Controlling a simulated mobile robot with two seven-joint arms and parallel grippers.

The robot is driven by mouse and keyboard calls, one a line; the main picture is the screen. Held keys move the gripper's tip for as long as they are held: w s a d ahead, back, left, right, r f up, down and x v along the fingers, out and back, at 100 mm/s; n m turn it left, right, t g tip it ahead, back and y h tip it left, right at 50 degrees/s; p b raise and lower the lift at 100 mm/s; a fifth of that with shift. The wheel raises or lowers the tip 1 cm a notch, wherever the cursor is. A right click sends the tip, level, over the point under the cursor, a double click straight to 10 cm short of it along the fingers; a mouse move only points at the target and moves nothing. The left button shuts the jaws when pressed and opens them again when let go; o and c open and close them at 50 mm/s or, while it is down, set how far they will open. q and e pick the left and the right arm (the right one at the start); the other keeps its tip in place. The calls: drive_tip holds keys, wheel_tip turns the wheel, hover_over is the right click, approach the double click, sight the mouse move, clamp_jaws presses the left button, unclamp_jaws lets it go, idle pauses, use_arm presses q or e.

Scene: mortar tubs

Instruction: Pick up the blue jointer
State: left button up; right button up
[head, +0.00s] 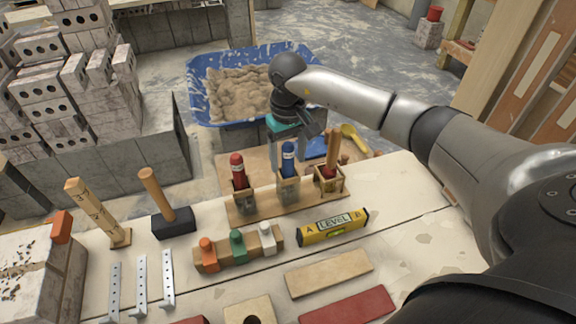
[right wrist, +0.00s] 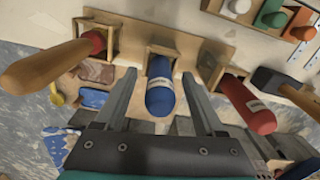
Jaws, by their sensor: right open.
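The blue jointer (head: 288,160) stands upright in the middle holder of a wooden rack (head: 265,208), its blue handle up. My right gripper (head: 288,150) is at the blue handle, coming from behind the rack. In the right wrist view the blue jointer (right wrist: 160,88) lies between the two open fingers of my right gripper (right wrist: 160,95), with a gap on each side. Its lower part is hidden in the holder. My left gripper is not in view.
A red-handled tool (head: 238,170) stands in the rack's left holder and a wooden-handled one (head: 332,150) in the right holder, both close to the gripper. A yellow level (head: 332,228) lies in front. A blue tub (head: 205,82) of mortar stands behind.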

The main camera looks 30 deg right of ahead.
drive_tip(key=shift+c, duration=0.3)
clamp_jaws()
idle(0.3)
